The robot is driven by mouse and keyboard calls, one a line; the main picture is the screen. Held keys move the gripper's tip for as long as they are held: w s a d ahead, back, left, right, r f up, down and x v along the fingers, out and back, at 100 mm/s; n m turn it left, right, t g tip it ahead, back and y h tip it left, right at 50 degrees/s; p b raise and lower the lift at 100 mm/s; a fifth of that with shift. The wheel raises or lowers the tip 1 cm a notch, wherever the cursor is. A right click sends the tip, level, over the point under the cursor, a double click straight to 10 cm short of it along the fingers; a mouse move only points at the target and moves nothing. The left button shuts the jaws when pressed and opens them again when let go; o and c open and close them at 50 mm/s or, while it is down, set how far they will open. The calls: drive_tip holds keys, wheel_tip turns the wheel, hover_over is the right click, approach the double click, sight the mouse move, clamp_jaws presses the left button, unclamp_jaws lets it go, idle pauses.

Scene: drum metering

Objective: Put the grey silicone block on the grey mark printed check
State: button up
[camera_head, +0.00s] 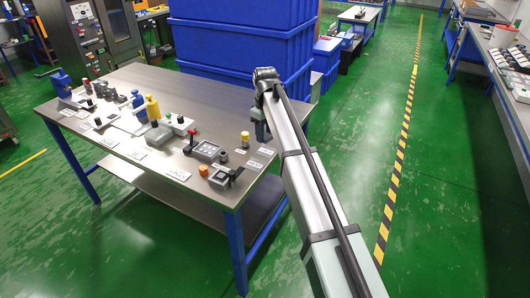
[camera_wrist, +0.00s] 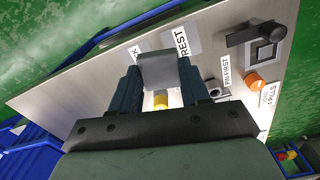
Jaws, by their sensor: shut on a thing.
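My gripper (camera_wrist: 158,75) is shut on the grey silicone block (camera_wrist: 157,69), which sits between the dark fingers in the wrist view. The block is over the table end with two printed labels; one reads REST (camera_wrist: 182,42), and the other, ending in "CK" (camera_wrist: 136,50), is partly hidden by the block and a finger. A grey patch (camera_wrist: 190,26) shows beside REST. I cannot tell whether the block touches the table. In the head view my gripper (camera_head: 262,130) is at the table's right end, near two small labels (camera_head: 267,151); the block is not clear there.
A yellow-topped post (camera_head: 245,138) stands close by on the metal table (camera_head: 150,85). An orange knob (camera_head: 203,170) and a grey fixture with a black lever (camera_head: 222,178) are near the front corner. Several fixtures fill the left. Blue bins (camera_head: 240,45) stand behind.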

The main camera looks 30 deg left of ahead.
drive_tip(key=n, duration=0.1)
hover_over(266, 151)
drive_tip(key=shift+n, duration=0.7)
drive_tip(key=shift+s+f, duration=0.1)
drive_tip(key=shift+f, duration=5.1)
drive_tip(key=shift+f, duration=0.15)
drive_tip(key=o, duration=1)
drive_tip(key=shift+o, duration=0.2)
wheel_tip(266, 151, up, 12)
drive_tip(key=shift+r, duration=0.2)
